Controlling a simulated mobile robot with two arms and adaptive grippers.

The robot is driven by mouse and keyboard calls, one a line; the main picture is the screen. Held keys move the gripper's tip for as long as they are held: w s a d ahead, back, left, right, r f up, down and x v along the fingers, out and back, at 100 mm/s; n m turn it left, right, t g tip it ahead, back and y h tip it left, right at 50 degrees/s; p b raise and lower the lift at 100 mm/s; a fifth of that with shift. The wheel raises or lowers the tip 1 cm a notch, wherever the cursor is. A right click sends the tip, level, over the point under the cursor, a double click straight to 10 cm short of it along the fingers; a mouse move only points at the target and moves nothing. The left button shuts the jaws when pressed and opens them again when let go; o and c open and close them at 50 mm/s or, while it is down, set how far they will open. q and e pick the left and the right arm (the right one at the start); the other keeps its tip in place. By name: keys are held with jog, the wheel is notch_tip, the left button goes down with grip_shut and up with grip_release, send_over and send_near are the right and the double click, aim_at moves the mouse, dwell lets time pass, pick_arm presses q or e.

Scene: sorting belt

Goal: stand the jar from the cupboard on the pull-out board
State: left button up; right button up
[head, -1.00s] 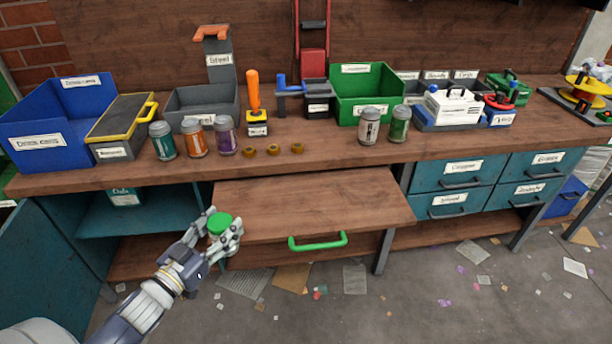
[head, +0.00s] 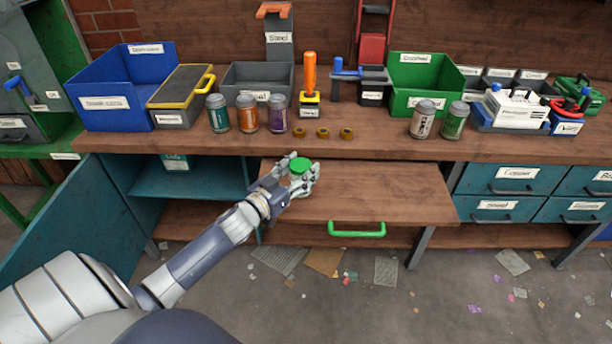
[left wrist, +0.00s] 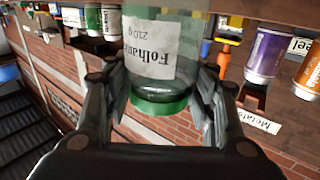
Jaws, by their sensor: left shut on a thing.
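The jar is clear with a green lid (head: 300,165) and a white label (left wrist: 153,48). My left gripper (head: 297,176) is shut around it, with a finger on either side just below the lid in the left wrist view. In the head view the jar is over the left part of the wooden pull-out board (head: 385,188), lid up. Its lower part is hidden by the fingers, so I cannot tell whether it touches the board. The cupboard (head: 200,182) stands open to the left. My right gripper is not in view.
The bench edge (head: 380,147) runs behind the board. Several spice-type jars, including a purple one (head: 278,115), and three brass rings (head: 323,133) stand above. The cupboard door (head: 70,215) hangs open at left. The board's middle and right are bare.

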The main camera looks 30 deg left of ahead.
pick_arm(q)
jog(key=shift+w+d+f, duration=0.15)
jog(key=shift+w+f, duration=0.05)
jog(key=shift+w, duration=0.85)
jog(key=shift+f, duration=1.65)
jog(key=shift+b, duration=0.3)
jog(key=o, duration=1.1)
jog(key=shift+f, duration=0.15)
jog(key=shift+o, duration=0.2)
jog(key=shift+s, duration=0.15)
jog(key=s, duration=1.1)
jog(key=shift+s+a, duration=0.4)
